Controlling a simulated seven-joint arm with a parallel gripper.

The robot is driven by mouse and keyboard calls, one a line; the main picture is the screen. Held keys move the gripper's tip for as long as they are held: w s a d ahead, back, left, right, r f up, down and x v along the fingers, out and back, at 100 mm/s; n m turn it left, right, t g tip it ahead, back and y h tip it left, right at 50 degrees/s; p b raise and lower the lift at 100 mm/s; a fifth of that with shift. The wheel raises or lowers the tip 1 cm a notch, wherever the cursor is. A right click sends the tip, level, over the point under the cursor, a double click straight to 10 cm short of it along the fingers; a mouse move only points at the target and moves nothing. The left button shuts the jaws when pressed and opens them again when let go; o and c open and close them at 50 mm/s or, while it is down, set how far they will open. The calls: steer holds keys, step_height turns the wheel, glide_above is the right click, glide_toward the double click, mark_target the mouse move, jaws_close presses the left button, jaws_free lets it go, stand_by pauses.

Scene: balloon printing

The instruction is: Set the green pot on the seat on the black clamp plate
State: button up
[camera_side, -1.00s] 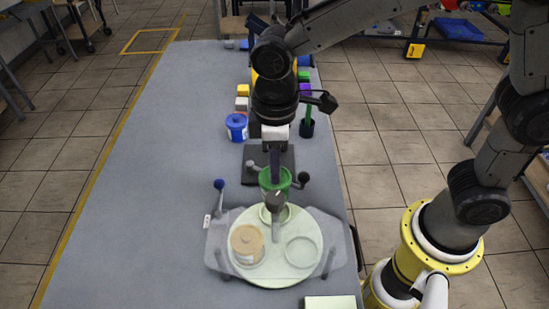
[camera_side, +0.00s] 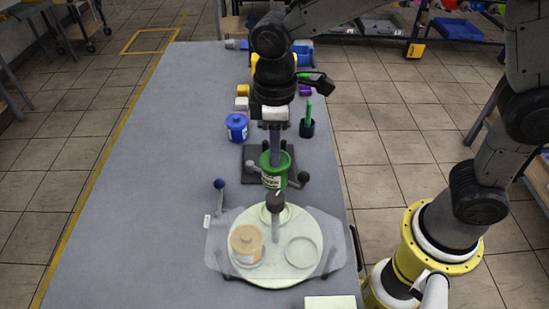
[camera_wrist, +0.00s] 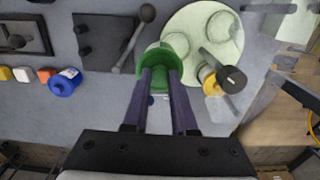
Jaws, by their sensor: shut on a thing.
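My gripper (camera_side: 275,155) is shut on the green pot (camera_side: 276,172) and holds it upright, open top up, between the black clamp plate and the pale round plate. In the wrist view the fingers (camera_wrist: 161,76) reach into the green pot (camera_wrist: 162,57) at its rim. The black clamp plate (camera_side: 251,173) lies on the table behind and left of the pot in the side view; it also shows in the wrist view (camera_wrist: 103,45). The pot and gripper hide part of it, and I cannot make out its seat in the side view.
A blue pot (camera_side: 236,127) stands at the back. The table's left side is clear.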

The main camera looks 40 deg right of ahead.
steer(key=w+d, duration=1)
stand_by(0.8)
steer(key=shift+f, duration=0.1)
stand_by(0.4)
step_height(320, 180, down, 6)
steer(key=shift+f, duration=0.25)
stand_by(0.8)
steer(key=shift+f, duration=0.95)
stand_by(1.7)
steer(key=o, duration=0.8)
steer(key=shift+o, duration=0.2)
steer(key=shift+r, duration=0.1)
